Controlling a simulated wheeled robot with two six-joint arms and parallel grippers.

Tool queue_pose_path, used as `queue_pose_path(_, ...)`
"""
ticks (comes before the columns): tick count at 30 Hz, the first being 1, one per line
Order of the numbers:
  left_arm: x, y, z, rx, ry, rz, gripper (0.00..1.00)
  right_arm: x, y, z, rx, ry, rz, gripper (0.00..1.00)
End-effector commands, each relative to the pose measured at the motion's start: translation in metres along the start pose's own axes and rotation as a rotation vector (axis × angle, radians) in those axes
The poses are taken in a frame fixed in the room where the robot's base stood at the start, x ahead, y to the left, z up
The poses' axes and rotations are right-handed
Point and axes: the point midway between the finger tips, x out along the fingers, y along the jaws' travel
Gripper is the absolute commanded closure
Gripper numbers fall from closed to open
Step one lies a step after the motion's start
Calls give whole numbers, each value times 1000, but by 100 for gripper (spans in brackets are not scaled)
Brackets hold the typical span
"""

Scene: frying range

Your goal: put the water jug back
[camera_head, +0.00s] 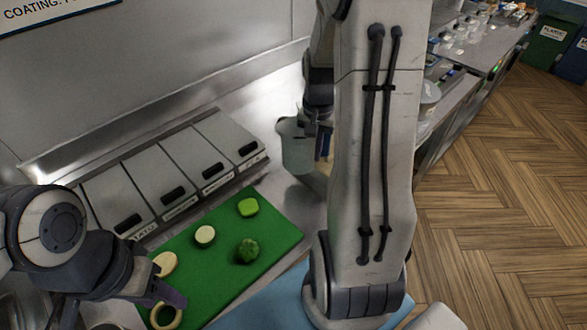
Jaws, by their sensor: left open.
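The water jug (298,155) is a grey-green vessel on the steel counter, just left of my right arm. My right gripper (317,122) is at the jug's upper right side. My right arm covers part of the jug and most of the fingers, so I cannot tell whether they grip it. My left gripper (168,294) is at the lower left, over the left end of the green board. It is open, with no jug near it.
A blue board (265,305) lies in front. Bare counter (275,190) shows left of the jug.

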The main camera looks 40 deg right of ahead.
Motion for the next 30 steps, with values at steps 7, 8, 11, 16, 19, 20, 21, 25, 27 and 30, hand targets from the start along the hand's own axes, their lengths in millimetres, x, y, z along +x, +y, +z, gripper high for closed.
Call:
queue_pose_path(7,-8,1,0,0,0,0,50,23,-36,21,-6,-2,1,100)
queue_pose_path(8,-8,1,0,0,0,0,50,24,-39,22,-5,-1,1,100)
queue_pose_path(11,-9,1,0,0,0,0,50,28,-43,24,-4,0,0,100)
queue_pose_path(16,-13,1,-1,0,0,0,50,48,-42,25,-3,-4,3,100)
queue_pose_path(19,-15,1,-1,0,0,0,50,61,-42,25,-3,-2,1,100)
queue_pose_path(20,-15,1,-1,0,0,0,50,63,-42,25,-3,-2,1,100)
queue_pose_path(21,-16,1,-1,0,0,0,50,66,-42,25,-3,-2,1,100)
queue_pose_path(25,-15,1,-1,0,0,0,50,68,-43,24,-3,2,-1,100)
queue_pose_path(27,-15,1,-1,0,0,0,50,67,-43,24,-3,2,-1,100)
queue_pose_path(30,-14,1,-1,0,0,0,50,68,-43,24,-3,2,-1,100)
